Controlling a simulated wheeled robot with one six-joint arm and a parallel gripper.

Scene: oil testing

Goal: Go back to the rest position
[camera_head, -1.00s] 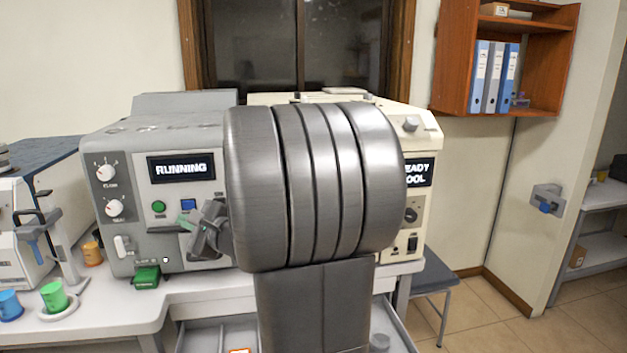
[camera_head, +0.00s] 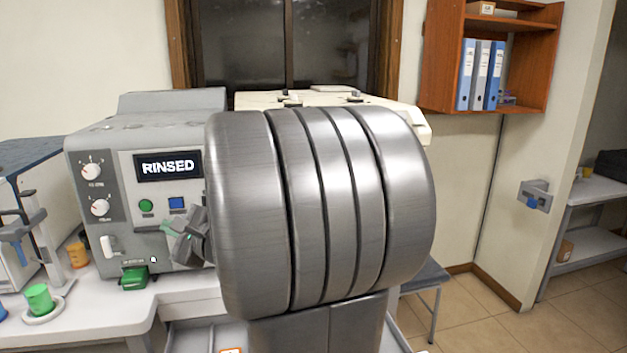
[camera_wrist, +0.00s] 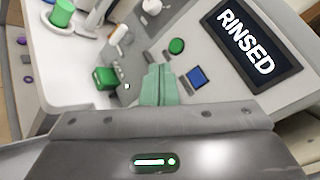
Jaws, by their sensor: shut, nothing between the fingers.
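My gripper (camera_head: 169,233) is in front of the lower right of the grey machine's front panel in the head view. Its green fingertips (camera_wrist: 158,84) are together and empty in the wrist view, near the blue button (camera_wrist: 197,77) and the green button (camera_wrist: 177,46). I cannot tell whether the fingertips touch the panel. The grey machine (camera_head: 125,190) has a display (camera_head: 168,166) reading "RINSED". My large grey arm link fills the middle of the head view and hides most of the cream machine (camera_head: 415,122) behind it.
A green block (camera_head: 133,279) sits at the grey machine's base. A green cup (camera_head: 39,298) and an orange cup (camera_head: 77,254) stand to its left on the white bench (camera_head: 100,320). An open drawer (camera_head: 185,338) lies below. Tiled floor is free at the right, past a stool (camera_head: 425,275).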

